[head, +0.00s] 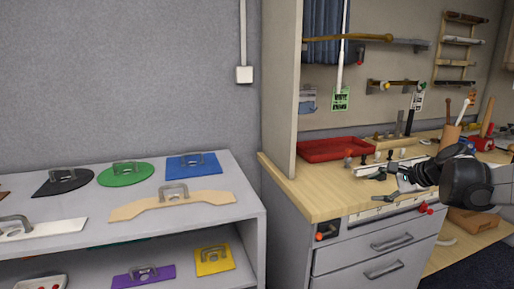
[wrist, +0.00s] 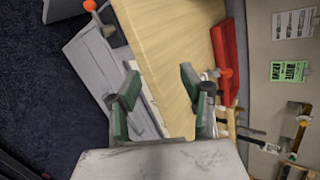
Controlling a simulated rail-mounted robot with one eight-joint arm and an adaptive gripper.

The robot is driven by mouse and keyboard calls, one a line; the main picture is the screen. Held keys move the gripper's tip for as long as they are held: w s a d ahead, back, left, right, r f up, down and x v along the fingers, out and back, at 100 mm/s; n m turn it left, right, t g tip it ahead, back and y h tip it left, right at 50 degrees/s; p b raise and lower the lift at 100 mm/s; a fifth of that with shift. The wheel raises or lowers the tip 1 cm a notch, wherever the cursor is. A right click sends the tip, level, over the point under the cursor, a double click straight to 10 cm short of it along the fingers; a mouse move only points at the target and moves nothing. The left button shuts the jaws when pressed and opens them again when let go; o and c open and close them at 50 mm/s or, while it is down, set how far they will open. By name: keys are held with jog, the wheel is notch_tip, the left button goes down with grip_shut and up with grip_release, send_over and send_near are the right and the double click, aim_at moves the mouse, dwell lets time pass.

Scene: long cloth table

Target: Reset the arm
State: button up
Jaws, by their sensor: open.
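My gripper (head: 371,184) is at the right in the head view, at the end of my arm, which comes in from the right edge. It is over the front part of the wooden workbench (head: 318,196). Its fingers are apart, with nothing between them. In the wrist view my gripper (wrist: 160,82) shows two green-padded fingers spread wide, with bench top and grey drawer front beyond them. I cannot tell the exact height above the bench.
A red tray (head: 335,149) lies at the back of the bench. A grey shelf (head: 240,190) at the left holds flat handled boards, including a green one (head: 125,174) and a blue one (head: 193,166). A tall panel (head: 281,90) stands between shelf and bench. Tools hang behind.

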jog(key=s+a+r+n+g+h+p, duration=0.25)
jog(key=s+a+n, duration=0.55)
jog(key=s+a, duration=0.65)
jog(key=s+f+n+h+p, duration=0.1)
jog(key=s+n, duration=0.3)
jog(key=s, duration=0.4)
jog(key=s+a+f+n+h+p, duration=0.1)
jog(key=s+n+p, duration=0.1)
jog(key=s, duration=0.7)
jog(key=shift+s+a+n, duration=0.25)
jog(key=shift+s+n, duration=0.05)
jog(key=shift+n, duration=0.6)
